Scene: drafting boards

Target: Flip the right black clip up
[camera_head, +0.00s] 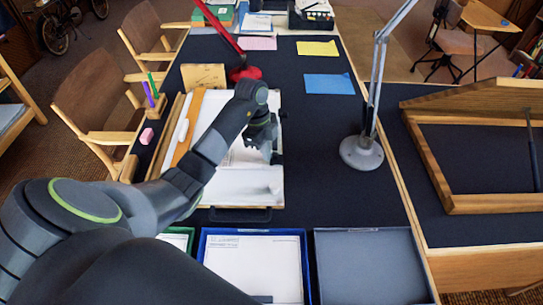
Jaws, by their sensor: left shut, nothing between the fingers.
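A drafting board (222,206) with white paper (240,180) lies on the dark table in front of me. My left arm reaches across it from the left. My left gripper (273,158) is shut and empty, pointing down over the right part of the board. A dark bar-like piece (240,215) shows at the board's near edge; I cannot tell whether it is a clip or a handle. My right gripper is not in view.
A grey lamp (361,152) stands right of the board, and a red lamp (243,73) behind it. A blue tray (305,265) with papers and a grey tray (368,265) sit in front. The dark tabletop between board and grey lamp is clear.

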